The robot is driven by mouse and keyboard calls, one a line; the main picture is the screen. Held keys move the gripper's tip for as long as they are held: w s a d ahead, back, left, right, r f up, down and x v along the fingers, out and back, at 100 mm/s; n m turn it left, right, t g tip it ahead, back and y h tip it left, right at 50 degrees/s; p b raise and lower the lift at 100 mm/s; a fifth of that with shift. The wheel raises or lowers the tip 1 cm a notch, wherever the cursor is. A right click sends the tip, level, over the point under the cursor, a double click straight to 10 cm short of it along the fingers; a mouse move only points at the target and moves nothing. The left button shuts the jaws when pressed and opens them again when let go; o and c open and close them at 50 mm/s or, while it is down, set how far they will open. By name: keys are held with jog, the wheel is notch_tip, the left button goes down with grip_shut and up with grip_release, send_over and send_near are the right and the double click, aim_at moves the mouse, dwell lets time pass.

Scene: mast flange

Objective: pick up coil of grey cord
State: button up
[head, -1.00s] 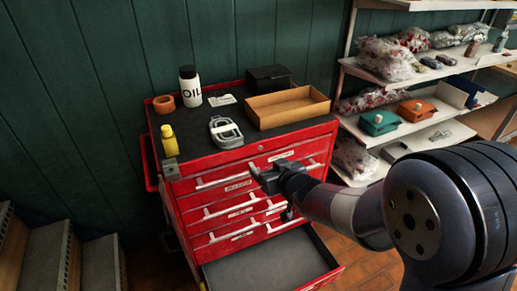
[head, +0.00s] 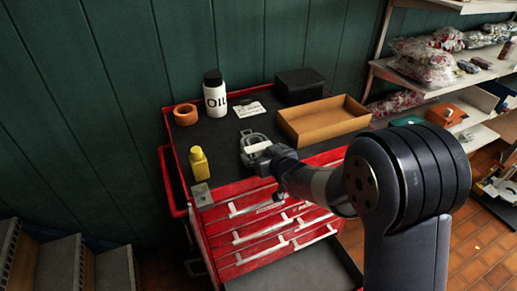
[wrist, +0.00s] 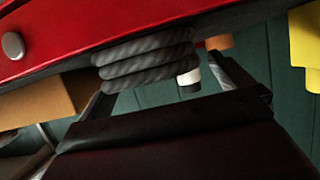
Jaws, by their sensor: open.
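The coil of grey cord (head: 252,138) lies on the dark top of the red tool cabinet (head: 234,189), near its front edge, and is partly hidden by my gripper in the head view. In the wrist view, the stacked turns of the coil (wrist: 148,62) show close up, with the scene appearing upside down. My gripper (head: 268,158) is at the near side of the coil. In the wrist view, the fingers of my gripper (wrist: 168,84) are apart, one toward each side of the coil. I cannot tell whether they touch it.
A lower drawer (head: 300,272) is open.

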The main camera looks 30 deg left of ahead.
jog(key=shift+x, duration=0.95)
jog(key=shift+c, duration=0.2)
jog(key=c, duration=0.9)
